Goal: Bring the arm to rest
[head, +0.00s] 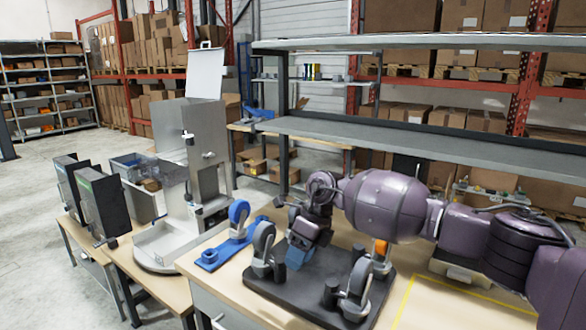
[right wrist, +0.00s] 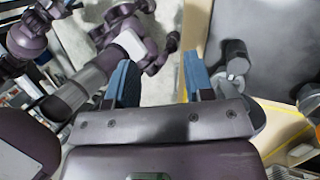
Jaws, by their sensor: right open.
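My right arm reaches in from the right in the head view. My right gripper (head: 299,254) points down over a dark plate (head: 310,296) with caster wheels on it. Its blue fingers also show in the right wrist view (right wrist: 159,82), spread apart with nothing between them. Grey casters (right wrist: 237,66) lie beside the right finger there.
A blue holder (head: 229,246) with a blue wheel stands left of the dark plate. A metal dispenser (head: 197,150) and dark bins (head: 100,205) stand further left. A grey shelf (head: 420,142) runs above the table behind my arm. Yellow tape (head: 470,290) marks the table at right.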

